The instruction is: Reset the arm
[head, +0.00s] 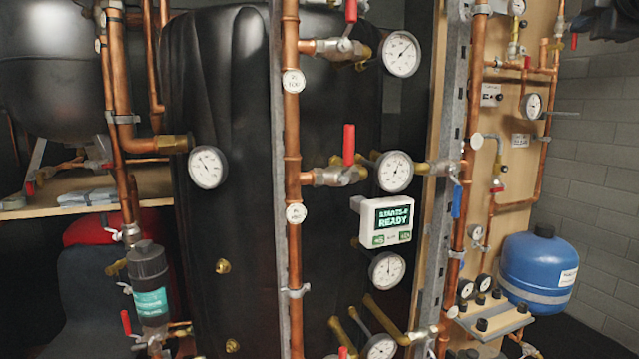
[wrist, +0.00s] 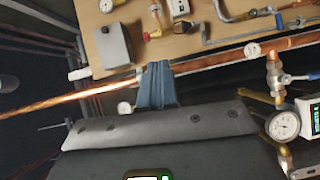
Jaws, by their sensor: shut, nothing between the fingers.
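My gripper (wrist: 157,68) shows in the wrist view, with its blue-grey fingers together above a dark grey body. The fingers are shut and hold nothing. They overlap a long copper pipe (wrist: 220,60) in the picture; I cannot tell whether they touch it. My arm and gripper are not visible in the head view.
Copper pipes (head: 291,120) with red-handled valves and gauges (head: 401,54) stand before a black tank (head: 225,90). A blue vessel (head: 538,270) is at right. The wrist view shows a wooden panel (wrist: 115,40) with fittings.

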